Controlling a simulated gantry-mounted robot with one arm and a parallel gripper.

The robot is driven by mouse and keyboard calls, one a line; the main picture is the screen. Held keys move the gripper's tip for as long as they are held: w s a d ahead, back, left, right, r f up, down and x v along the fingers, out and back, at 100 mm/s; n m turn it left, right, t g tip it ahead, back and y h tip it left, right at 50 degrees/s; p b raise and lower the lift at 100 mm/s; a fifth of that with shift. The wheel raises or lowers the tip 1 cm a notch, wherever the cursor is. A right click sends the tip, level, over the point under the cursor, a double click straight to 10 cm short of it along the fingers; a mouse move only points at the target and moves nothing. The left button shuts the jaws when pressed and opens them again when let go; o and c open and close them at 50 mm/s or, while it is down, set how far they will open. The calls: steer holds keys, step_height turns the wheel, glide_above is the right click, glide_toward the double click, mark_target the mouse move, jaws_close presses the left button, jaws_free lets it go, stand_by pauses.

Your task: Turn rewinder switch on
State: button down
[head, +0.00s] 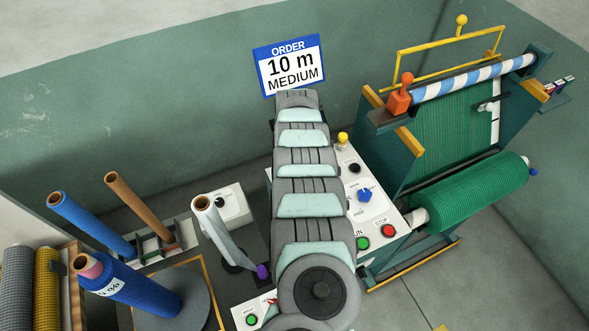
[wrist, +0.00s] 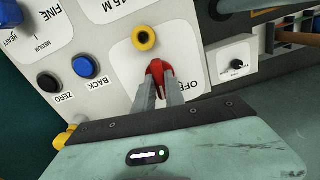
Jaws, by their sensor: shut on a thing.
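In the wrist view, a red switch handle (wrist: 156,68) stands on a white plate of the control panel. Black "OFF" lettering is at its right, partly covered by a finger. My gripper (wrist: 161,82) has its two fingers on either side of the red handle, shut on it. Which way the handle is turned is hard to tell behind the fingers. In the head view my arm covers the gripper and the switch. The machine with the green netting roll (head: 472,190) stands right of my arm.
The head view shows a blue knob (head: 365,195), a red stop button (head: 388,231) and an order sign (head: 290,66).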

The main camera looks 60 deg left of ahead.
steer(key=m, duration=0.3)
steer(key=shift+m+b, duration=0.3)
steer(key=shift+m, duration=1.9)
steer(key=c, duration=1.4)
jaws_free()
step_height(320, 180, up, 11)
steer(key=b, duration=0.2)
